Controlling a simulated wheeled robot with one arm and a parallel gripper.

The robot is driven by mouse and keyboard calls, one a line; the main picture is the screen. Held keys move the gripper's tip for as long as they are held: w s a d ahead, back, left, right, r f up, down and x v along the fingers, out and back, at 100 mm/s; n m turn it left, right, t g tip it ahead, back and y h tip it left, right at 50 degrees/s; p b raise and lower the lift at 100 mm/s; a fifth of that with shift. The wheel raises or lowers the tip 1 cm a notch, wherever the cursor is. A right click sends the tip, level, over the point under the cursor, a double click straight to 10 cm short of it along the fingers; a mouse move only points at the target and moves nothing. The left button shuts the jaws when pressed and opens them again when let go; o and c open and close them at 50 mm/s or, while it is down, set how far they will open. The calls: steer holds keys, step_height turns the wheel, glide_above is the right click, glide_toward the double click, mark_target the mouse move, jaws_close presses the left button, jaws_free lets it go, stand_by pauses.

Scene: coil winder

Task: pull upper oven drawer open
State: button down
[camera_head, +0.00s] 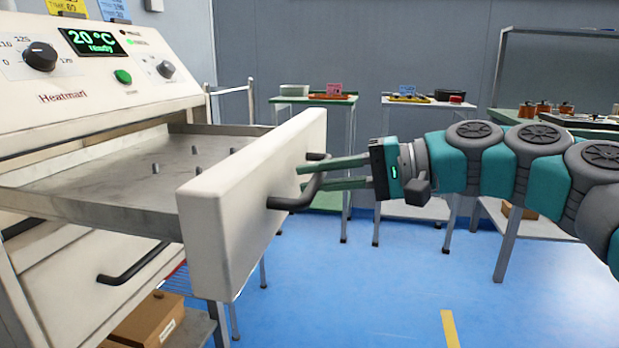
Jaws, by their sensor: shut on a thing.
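The upper oven drawer (250,195) stands pulled out of the white oven (95,97), with its metal tray (110,178) and several short pegs showing inside. Its cream front panel faces right and carries a dark bar handle (292,201). My gripper (305,178) reaches in from the right, with its two green fingers at the handle. It is shut on the handle; the fingertips are partly hidden against it. The oven's display reads 20 °C.
A lower drawer with a dark handle (134,262) is shut below. A cardboard box (148,320) sits on a low shelf under the oven. Tables with small items (425,101) stand along the back wall. The blue floor (360,290) in front is clear.

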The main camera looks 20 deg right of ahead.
steer(key=c, duration=0.8)
jaws_free()
steer(key=shift+d, duration=0.1)
steer(key=v, duration=0.7)
steer(key=shift+s+d, duration=0.25)
